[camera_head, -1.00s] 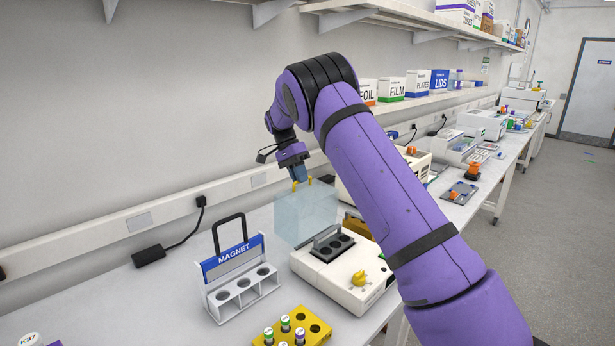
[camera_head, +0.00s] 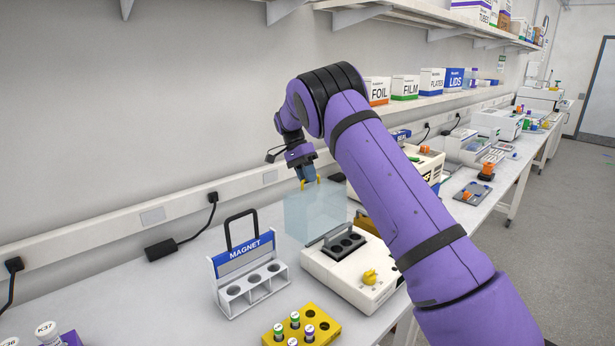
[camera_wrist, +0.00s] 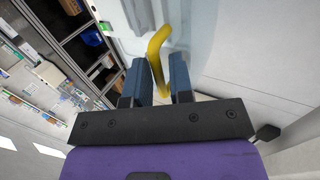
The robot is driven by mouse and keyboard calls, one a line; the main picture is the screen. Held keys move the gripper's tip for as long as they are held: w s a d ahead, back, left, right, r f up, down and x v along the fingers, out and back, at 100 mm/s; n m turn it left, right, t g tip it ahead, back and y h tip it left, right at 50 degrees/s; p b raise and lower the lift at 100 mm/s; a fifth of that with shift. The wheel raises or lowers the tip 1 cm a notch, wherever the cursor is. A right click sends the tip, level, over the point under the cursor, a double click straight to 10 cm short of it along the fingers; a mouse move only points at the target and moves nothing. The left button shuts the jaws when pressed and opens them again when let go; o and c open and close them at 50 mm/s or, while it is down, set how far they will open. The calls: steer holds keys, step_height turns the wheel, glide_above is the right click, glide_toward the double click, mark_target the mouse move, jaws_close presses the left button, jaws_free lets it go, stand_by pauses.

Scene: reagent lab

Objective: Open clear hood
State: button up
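The clear hood (camera_head: 313,217) is a see-through pale blue box with a yellow handle (camera_wrist: 156,52). It stands up at the back of a white instrument (camera_head: 352,282), clear of the dark block with round wells (camera_head: 345,243) at the front. My gripper (camera_head: 306,181) is at the hood's top edge, by the handle. In the wrist view, my two blue fingers (camera_wrist: 160,84) are apart, with the handle between them and a gap showing beside it. Whether a finger touches the handle is hard to tell.
A white MAGNET rack (camera_head: 248,275) stands left of the instrument. A yellow tube rack (camera_head: 303,328) with several capped tubes is in front. Other instruments line the bench to the right. A shelf with boxes (camera_head: 405,87) runs along the wall behind my arm.

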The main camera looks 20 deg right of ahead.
steer(key=v, duration=1.1)
steer(key=shift+f, duration=0.1)
stand_by(0.5)
